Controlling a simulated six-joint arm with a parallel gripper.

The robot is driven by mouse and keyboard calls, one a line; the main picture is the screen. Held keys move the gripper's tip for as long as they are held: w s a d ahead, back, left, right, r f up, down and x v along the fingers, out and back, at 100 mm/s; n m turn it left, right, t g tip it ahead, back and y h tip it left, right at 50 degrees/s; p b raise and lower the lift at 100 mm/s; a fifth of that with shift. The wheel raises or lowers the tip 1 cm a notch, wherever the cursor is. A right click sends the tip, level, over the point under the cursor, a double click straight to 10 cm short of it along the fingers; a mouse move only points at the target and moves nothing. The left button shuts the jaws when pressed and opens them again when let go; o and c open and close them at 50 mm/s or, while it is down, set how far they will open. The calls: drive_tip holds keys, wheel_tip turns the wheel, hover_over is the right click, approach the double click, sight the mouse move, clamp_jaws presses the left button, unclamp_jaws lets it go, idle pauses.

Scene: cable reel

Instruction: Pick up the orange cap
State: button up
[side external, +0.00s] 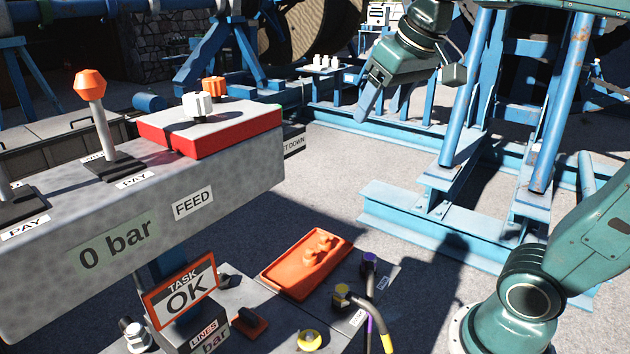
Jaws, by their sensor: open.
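Two small orange cap-like pieces stand in an orange tray (285,268) at the lower middle: the nearer orange cap (310,257) and the farther orange cap (325,241). Another orange ribbed cap-like piece (213,87) shows behind a white knob on the red-sided box. I cannot tell which of these is the task's orange cap. My gripper (369,103) is at the upper middle, high above and behind the tray. It points down and slightly left, open, with nothing seen in it and apart from all the orange pieces. The space between its jaws is hard to see.
A grey control console (130,250) with an orange-knobbed lever (90,84) fills the left. A blue steel frame (430,225) stands behind. A sign (182,290) reads "TASK OK".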

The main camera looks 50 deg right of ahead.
drive_tip(key=w+d+r+m+g+h, duration=0.1)
drive_tip(key=w+d+m, duration=0.1)
drive_tip(key=w+d, duration=0.4)
drive_tip(key=w+d+m, duration=0.2)
drive_tip(key=w+d, duration=0.1)
drive_tip(key=w, duration=0.5)
drive_tip(key=m+g+h, duration=0.1)
drive_tip(key=m, duration=0.3)
hover_over(325, 238)
drive_tip(key=s+a, duration=0.3)
drive_tip(key=a, duration=0.1)
wheel_tip(325, 238, down, 7)
drive_tip(key=shift+w+d+f, duration=0.35)
drive_tip(key=shift+d+f, duration=0.15)
drive_tip(key=shift+f, duration=7.4)
drive_tip(key=shift+w+d+f, duration=0.3)
drive_tip(key=shift+d+f, duration=0.2)
drive_tip(key=shift+f, duration=7.45)
drive_tip(key=shift+w+d+f, duration=0.35)
drive_tip(key=shift+d+f, duration=0.15)
drive_tip(key=shift+f, duration=7.4)
drive_tip(key=shift+f, duration=0.1)
drive_tip(key=shift+x, duration=2.5)
drive_tip(key=shift+c, duration=0.4)
drive_tip(key=c, duration=1.1)
